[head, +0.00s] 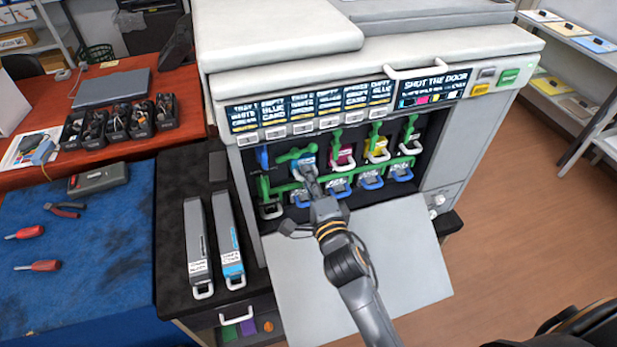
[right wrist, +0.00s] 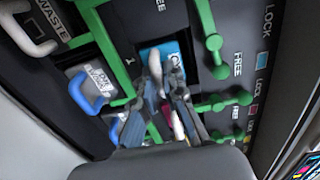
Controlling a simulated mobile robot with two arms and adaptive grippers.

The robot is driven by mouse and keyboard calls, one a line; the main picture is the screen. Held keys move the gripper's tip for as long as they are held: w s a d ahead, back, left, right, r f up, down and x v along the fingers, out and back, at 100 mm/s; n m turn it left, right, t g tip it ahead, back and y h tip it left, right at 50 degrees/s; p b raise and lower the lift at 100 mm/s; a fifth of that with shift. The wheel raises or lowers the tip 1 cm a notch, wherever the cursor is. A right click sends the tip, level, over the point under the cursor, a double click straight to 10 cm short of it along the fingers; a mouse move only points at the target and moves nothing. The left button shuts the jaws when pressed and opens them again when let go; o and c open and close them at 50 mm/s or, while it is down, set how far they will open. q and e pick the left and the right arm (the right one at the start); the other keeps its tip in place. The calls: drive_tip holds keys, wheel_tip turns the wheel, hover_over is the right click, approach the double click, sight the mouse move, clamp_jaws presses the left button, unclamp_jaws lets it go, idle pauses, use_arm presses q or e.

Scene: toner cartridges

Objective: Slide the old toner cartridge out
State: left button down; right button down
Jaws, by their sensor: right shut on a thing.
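The printer's front bay is open and shows a row of colour-labelled toner cartridges. The cartridge with the cyan label (head: 308,161) sits in its slot; its cyan face (right wrist: 158,56) shows in the right wrist view. My right gripper (head: 311,181) is shut at this cartridge's front handle, which the fingers (right wrist: 167,92) largely hide. The green lever (head: 291,156) beside it lies sideways, while levers over the cartridges to its right stand upright. My left gripper is not in view.
The printer door (head: 350,265) is folded down below the bay. A grey cartridge (head: 199,235) and a cyan-labelled one (head: 229,230) lie on the black stand at left. Blue-handled boxes (head: 340,185) sit under the cartridges. A green rail and levers crowd the bay.

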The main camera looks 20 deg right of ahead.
drive_tip(key=shift+r, duration=0.1)
drive_tip(key=s+p, duration=0.2)
drive_tip(key=s, duration=1.8)
drive_tip(key=shift+d, duration=0.35)
drive_tip(key=c, duration=0.9)
unclamp_jaws()
drive_tip(key=shift+f, duration=0.2)
drive_tip(key=shift+r+p, duration=0.15)
drive_tip(key=shift+p, duration=0.15)
drive_tip(key=shift+s+d+p, duration=0.15)
drive_tip(key=shift+s+p, duration=0.7)
drive_tip(key=shift+s, duration=2.65)
